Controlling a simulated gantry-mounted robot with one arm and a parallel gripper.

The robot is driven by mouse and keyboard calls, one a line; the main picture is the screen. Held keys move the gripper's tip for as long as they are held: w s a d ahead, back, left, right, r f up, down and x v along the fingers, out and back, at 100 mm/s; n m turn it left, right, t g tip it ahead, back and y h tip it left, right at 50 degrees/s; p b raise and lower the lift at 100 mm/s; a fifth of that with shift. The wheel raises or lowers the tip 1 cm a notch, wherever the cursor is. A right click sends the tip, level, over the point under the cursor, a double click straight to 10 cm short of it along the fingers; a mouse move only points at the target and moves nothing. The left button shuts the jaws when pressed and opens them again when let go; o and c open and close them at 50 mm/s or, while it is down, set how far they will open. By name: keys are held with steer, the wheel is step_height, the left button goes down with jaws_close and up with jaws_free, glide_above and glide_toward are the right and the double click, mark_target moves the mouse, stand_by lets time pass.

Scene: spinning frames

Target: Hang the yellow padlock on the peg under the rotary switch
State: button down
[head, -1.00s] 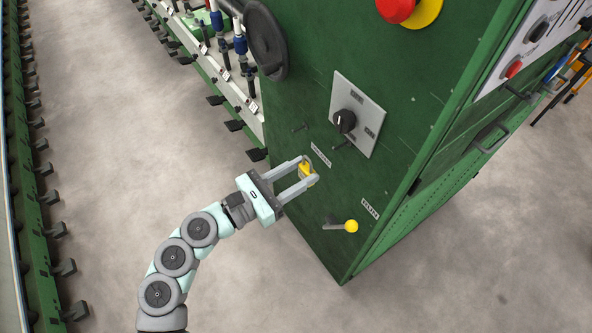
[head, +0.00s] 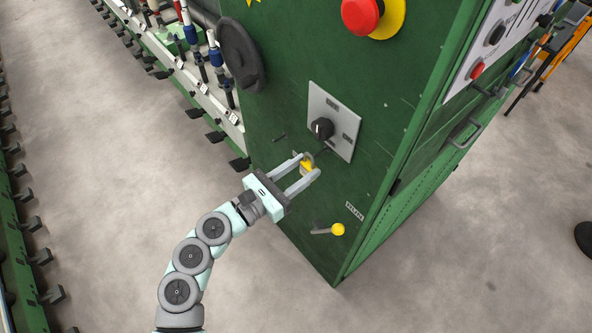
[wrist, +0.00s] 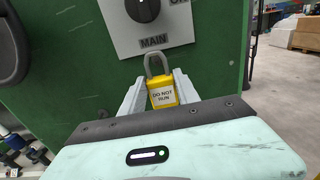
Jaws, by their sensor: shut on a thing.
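The yellow padlock (head: 306,166) is held between the two fingers of my gripper (head: 309,172), close to the green cabinet front. In the wrist view the padlock (wrist: 162,97) has a "DO NOT RUN" label, and its grey shackle points up, just below the plate marked MAIN. The black rotary switch (head: 321,129) sits on a grey plate (head: 343,124), above and right of the padlock. A thin dark peg (head: 323,151) sticks out under the switch, right by the shackle. I cannot tell whether the shackle is around the peg or only beside it.
A lever with a yellow knob (head: 338,229) is below right. A red emergency button (head: 369,14) and a dark round handwheel (head: 241,54) are higher up.

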steer(key=shift+p+x, duration=0.45)
steer(key=shift+x, duration=0.85)
steer(key=shift+w+d+f+b, duration=0.1)
steer(key=shift+d+f+b, duration=0.05)
steer(key=shift+f+b, duration=0.35)
steer(key=shift+w+d+f+b, duration=0.2)
steer(key=shift+w+d+b, duration=0.05)
steer(key=shift+b, duration=0.65)
steer(key=c, duration=0.8)
jaws_free()
